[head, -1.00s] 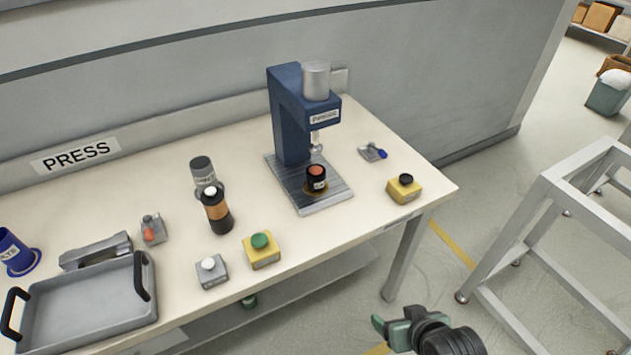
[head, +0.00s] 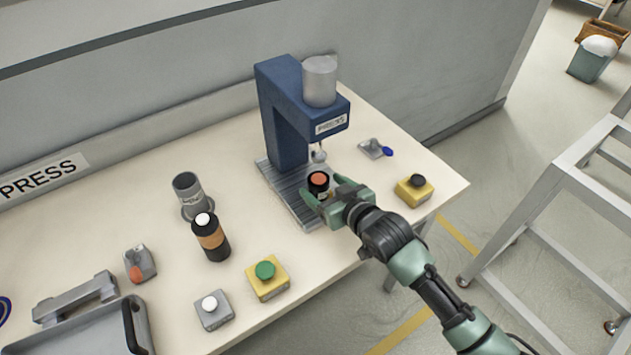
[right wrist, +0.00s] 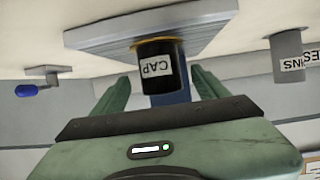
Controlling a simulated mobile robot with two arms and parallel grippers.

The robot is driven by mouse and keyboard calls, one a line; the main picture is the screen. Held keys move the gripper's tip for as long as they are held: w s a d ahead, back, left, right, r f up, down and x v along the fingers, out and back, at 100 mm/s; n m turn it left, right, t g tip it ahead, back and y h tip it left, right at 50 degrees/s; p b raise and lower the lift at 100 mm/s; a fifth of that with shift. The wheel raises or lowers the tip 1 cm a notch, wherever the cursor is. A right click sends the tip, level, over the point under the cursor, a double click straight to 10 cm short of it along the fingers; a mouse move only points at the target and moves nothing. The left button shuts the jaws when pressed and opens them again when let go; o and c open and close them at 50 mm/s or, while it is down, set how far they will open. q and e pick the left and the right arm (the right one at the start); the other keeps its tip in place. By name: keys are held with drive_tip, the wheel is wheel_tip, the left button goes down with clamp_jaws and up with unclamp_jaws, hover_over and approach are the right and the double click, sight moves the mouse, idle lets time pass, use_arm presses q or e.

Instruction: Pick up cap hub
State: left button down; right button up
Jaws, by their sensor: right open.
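The cap hub (head: 319,182) is a small black cylinder with an orange-red top, standing on the grey press plate (head: 283,189) under the ram of the blue press (head: 283,115). In the right wrist view the hub (right wrist: 160,68) shows upside down, with a white label reading CAP and a yellow ring at its base. My right gripper (head: 322,204) is at the hub, its green fingers open. In the right wrist view the hub lies between the two open fingers (right wrist: 158,92), with gaps on both sides. My left gripper is not in view.
A yellow box with a black button (head: 414,190) stands to the right, a green-button box (head: 267,277) in front. A dark bottle (head: 211,238), a grey cup (head: 189,195) and a grey tray (head: 85,335) are on the left. The press column rises close behind the hub.

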sight(313, 177)
drive_tip(key=shift+w+a+f, duration=0.1)
drive_tip(key=shift+w+a, duration=0.45)
drive_tip(key=shift+w, duration=0.25)
drive_tip(key=x, duration=0.2)
drive_tip(key=shift+w+a+f+p, duration=0.15)
drive_tip(key=shift+w+p, duration=0.15)
drive_tip(key=shift+w+a+f, duration=0.1)
drive_tip(key=shift+w+a, duration=0.05)
drive_tip(key=shift+w, duration=0.15)
drive_tip(key=shift+f, duration=0.1)
drive_tip(key=c, duration=1.3)
drive_tip(key=shift+w, duration=0.1)
clamp_jaws()
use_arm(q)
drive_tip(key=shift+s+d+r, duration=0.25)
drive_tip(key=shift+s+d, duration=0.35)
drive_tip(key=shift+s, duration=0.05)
